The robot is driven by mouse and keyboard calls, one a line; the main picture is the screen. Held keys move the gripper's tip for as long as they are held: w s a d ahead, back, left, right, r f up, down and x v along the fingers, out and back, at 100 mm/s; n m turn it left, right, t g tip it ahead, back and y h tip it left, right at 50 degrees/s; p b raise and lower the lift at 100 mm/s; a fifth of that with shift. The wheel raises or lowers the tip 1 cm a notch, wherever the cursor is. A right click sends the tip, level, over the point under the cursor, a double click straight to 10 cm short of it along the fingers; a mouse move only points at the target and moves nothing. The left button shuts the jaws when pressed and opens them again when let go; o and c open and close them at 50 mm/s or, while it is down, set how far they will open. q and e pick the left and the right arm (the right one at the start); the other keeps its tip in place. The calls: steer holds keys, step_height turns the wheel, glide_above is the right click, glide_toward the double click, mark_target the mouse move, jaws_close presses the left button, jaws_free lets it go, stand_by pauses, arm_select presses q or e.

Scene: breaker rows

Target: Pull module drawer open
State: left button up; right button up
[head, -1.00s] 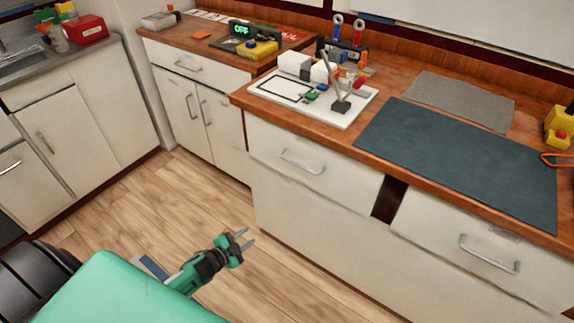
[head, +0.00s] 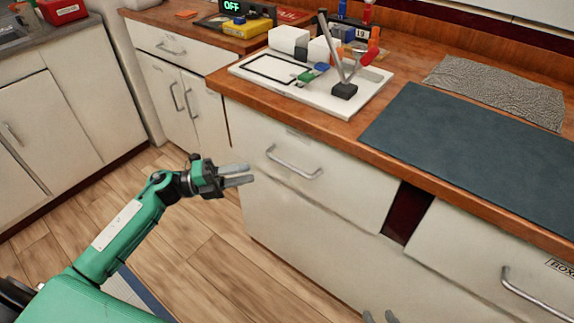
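The left drawer (head: 340,190) has a metal bar handle (head: 293,163) and a small label too faint to read. The right drawer (head: 470,245) has a bar handle (head: 535,300) and a label that begins "BOX". I cannot tell by label which is the module drawer. Both look closed. My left gripper (head: 250,174) is open and empty, its fingers pointing right, just left of the left drawer's handle in the picture and apart from it. My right gripper (head: 380,317) shows only two separated fingertips at the bottom edge.
A dark gap (head: 408,212) separates the two drawers. The wooden counter (head: 345,134) above holds a white board (head: 315,105) with small parts and a dark mat (head: 480,150). Cabinets stand at the left.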

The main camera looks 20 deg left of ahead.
mark_target(289, 166)
arm_select(q)
steer(key=x, duration=1.1)
steer(key=shift+w+d, duration=0.25)
steer(key=shift+d, duration=0.1)
jaws_close()
